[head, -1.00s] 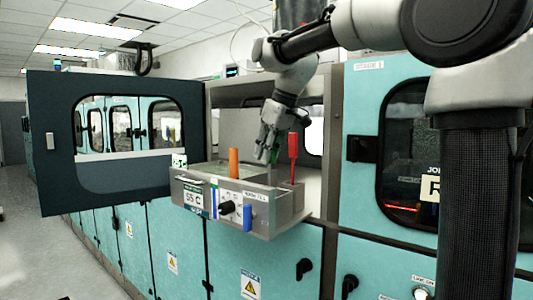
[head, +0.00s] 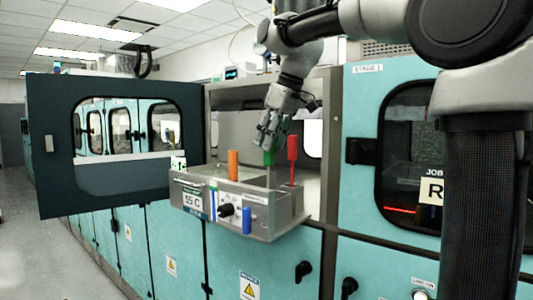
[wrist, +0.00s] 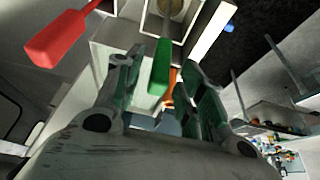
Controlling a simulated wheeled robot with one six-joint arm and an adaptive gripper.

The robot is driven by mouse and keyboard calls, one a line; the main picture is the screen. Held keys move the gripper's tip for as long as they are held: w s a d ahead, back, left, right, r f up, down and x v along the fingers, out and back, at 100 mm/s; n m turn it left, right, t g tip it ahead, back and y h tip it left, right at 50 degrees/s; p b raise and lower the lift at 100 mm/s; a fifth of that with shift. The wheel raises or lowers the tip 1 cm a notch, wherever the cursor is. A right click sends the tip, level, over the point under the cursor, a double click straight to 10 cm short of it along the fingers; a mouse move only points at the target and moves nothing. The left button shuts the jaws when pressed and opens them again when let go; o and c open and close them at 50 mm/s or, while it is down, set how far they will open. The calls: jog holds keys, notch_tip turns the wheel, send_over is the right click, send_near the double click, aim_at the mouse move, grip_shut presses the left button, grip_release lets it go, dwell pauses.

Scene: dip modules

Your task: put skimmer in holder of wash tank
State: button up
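A tool with a green handle (head: 270,158), which I take as the skimmer, stands upright at the wash tank (head: 273,220), its thin shaft running down toward the tank. My gripper (head: 266,146) is just above the handle, pointing down. In the wrist view the green handle (wrist: 160,68) lies between my two fingers (wrist: 158,82), with gaps on both sides, so the fingers look open. A round metal disc (wrist: 172,7) shows in a square compartment beyond it; I cannot tell whether it belongs to this tool. The tank's holder cannot be told clearly.
An orange handle (head: 232,164) stands left of the green one, and a red handle (head: 292,148) stands close on its right. The tank front has a knob and a 55 C label. An open windowed door (head: 55,185) is at left. A metal frame post (head: 330,140) borders the bay at right.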

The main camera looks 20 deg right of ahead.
jog(key=v, duration=0.7)
jog(key=s+d+f+m+h, duration=0.1)
jog(key=s+d+f+m, duration=0.2)
jog(key=s+d+f, duration=0.3)
jog(key=s+d+f+m+h, duration=0.1)
jog(key=s+d+f+m, duration=0.3)
jog(key=s+f, duration=1.3)
jog(key=d+f, duration=0.3)
jog(key=f, duration=0.1)
jog(key=shift+s+t+h, duration=0.3)
jog(key=shift+s+t, duration=0.05)
jog(key=shift+t, duration=0.05)
jog(key=shift+d+f, duration=0.15)
